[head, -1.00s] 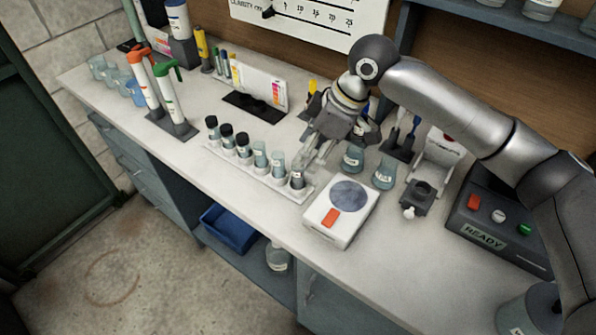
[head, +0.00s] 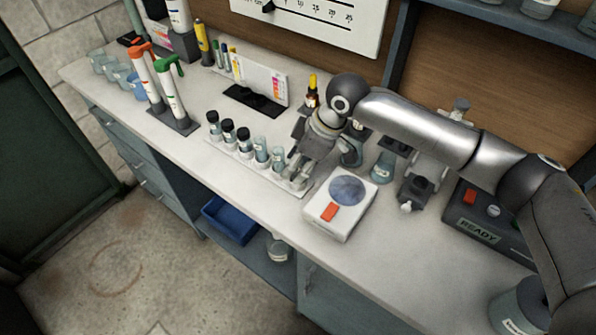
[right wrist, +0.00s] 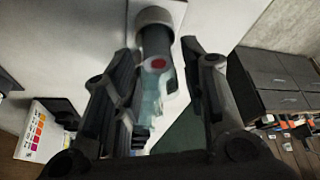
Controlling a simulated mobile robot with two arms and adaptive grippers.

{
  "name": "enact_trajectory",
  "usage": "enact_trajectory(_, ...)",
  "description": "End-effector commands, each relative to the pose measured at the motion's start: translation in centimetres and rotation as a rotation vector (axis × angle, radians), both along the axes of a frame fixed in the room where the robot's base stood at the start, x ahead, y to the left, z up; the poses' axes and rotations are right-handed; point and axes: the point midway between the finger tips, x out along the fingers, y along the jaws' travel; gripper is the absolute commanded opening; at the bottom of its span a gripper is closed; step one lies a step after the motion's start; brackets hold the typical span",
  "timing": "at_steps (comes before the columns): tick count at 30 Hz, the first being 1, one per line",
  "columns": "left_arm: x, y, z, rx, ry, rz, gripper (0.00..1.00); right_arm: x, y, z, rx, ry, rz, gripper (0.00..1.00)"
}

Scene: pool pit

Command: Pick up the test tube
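A white rack (head: 243,162) holds a row of test tubes, several with black caps on the left and clear uncapped ones on the right. My right gripper (head: 299,176) is at the rack's right end, pointing down around the last tube (head: 297,184), which it mostly hides. In the right wrist view, a dark and clear tube (right wrist: 155,50) with a red dot lies between the two fingers of my right gripper (right wrist: 160,62). The fingers are apart, with gaps showing beside the tube. My left gripper is not in view.
A white scale (head: 341,203) with a round grey plate and red button stands just right of the rack. Flasks (head: 383,168) stand behind it, and a READY box (head: 480,225) is at the right. The bench front is clear.

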Motion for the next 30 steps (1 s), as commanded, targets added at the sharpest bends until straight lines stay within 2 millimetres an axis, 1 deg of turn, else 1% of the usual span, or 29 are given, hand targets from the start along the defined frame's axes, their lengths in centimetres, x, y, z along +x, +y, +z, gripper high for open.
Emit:
enact_trajectory(1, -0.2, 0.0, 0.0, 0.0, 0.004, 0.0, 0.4, 0.0, 0.0, 0.0, 0.0, 0.0, 0.0, 0.29)
enact_trajectory(6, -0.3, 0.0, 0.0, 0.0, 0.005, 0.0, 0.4, 0.0, 0.0, 0.0, 0.0, 0.0, 0.0, 0.08)
enact_trajectory(14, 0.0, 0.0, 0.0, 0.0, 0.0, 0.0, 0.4, 0.0, 0.0, 0.0, 0.0, 0.0, 0.0, 0.07)
enact_trajectory(19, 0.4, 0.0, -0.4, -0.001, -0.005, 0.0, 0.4, 0.0, 0.0, 0.6, 0.0, -0.001, 0.0, 0.07)
enact_trajectory(22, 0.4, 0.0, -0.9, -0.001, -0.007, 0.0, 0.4, 0.1, 0.0, 1.6, 0.001, -0.003, 0.0, 0.07)
enact_trajectory(25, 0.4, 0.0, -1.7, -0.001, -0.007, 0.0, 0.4, 0.1, 0.1, 3.1, 0.003, -0.003, 0.001, 0.07)
enact_trajectory(30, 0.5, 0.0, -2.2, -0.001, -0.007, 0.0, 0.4, -2.9, 0.6, 6.5, 0.003, -0.005, 0.006, 0.07)
